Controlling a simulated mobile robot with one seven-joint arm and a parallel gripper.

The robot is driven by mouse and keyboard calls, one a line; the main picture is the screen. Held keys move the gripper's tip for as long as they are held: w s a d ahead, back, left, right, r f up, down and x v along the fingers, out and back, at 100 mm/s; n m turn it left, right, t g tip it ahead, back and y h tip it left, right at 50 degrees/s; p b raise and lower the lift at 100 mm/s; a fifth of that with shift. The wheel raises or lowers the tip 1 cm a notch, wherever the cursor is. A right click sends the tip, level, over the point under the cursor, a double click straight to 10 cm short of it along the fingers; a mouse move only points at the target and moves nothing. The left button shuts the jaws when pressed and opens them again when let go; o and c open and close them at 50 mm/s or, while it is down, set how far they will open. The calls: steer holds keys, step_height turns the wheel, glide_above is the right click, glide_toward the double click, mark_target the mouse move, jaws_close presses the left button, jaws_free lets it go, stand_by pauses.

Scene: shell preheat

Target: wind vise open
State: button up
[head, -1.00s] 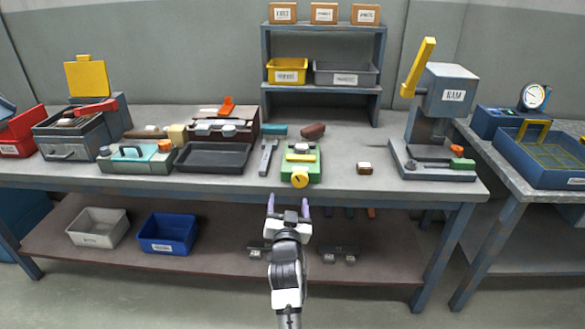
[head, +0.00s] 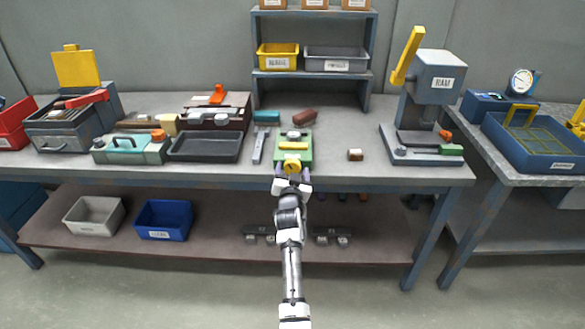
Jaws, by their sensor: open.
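The vise (head: 294,147) is a small green block at the front edge of the bench, with a pale yellow bar across it and a grey round piece on top. Its round yellow knob (head: 292,167) faces me at the front. My gripper (head: 292,172) is at the knob, with its two purple-grey fingers apart, one on each side of it. I cannot tell whether the fingers touch the knob. My gripper's body hides part of the bench edge below the knob.
A grey bar tool (head: 260,146) lies just left of the vise, beside a black tray (head: 206,147). A small brown-and-white block (head: 355,155) sits to the right. A press labelled RAM (head: 430,100) stands further right. A shelf (head: 313,78) stands behind.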

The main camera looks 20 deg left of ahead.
steer(key=shift+w+a, duration=0.15)
steer(key=shift+w, duration=0.35)
steer(key=c, duration=1)
steer(key=shift+n, duration=0.3)
steer(key=n+b, duration=0.1)
steer(key=n, duration=0.4)
steer(key=shift+a+n+b, duration=0.1)
steer(key=shift+n+b, duration=0.3)
steer(key=n, duration=0.5)
steer(key=shift+a+n, duration=0.1)
steer(key=shift+n, duration=0.2)
steer(key=shift+f, duration=0.1)
